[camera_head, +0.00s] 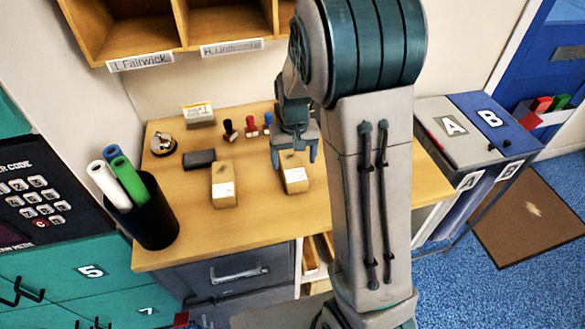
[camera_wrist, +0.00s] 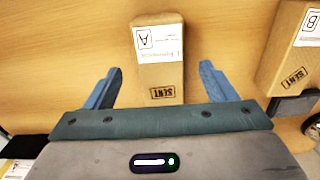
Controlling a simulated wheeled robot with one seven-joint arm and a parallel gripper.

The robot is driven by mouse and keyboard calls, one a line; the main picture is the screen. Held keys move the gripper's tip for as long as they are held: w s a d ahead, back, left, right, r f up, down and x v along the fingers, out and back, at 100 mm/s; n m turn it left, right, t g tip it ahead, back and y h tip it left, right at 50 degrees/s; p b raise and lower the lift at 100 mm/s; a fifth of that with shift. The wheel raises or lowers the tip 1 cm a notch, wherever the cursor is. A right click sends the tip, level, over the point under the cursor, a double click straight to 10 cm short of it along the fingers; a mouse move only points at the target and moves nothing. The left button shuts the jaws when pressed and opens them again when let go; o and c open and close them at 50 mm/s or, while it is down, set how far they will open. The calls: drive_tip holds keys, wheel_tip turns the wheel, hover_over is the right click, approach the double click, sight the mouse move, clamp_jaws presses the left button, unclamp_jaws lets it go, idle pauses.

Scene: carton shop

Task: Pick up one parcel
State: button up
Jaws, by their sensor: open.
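Two brown carton parcels lie on the wooden desk. One parcel (camera_head: 296,180) is just below my gripper (camera_head: 294,156); in the wrist view this parcel (camera_wrist: 163,65) carries a white label with an A and a SENT stamp. My gripper (camera_wrist: 160,85) is open and empty, with one blue finger on each side of the A parcel's stamped end. Gaps show between the fingers and its sides. The other parcel (camera_head: 224,186) lies to the left in the head view. In the wrist view it (camera_wrist: 288,50) is at the right, with a B label and a SENT stamp.
The desk (camera_head: 180,225) also holds a dark pad (camera_head: 199,159) beside the left parcel, several stamps (camera_head: 250,128), a small card stand (camera_head: 199,115) and a black bin (camera_head: 150,215) of rolls. Wooden pigeonholes (camera_head: 150,50) hang above. Boxes marked A and B (camera_head: 470,125) stand right.

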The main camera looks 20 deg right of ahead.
sight(293, 168)
drive_tip(key=shift+w+f+p, duration=0.1)
drive_tip(key=shift+f+p, duration=0.55)
drive_tip(key=shift+f, duration=2)
drive_tip(key=c, duration=1.1)
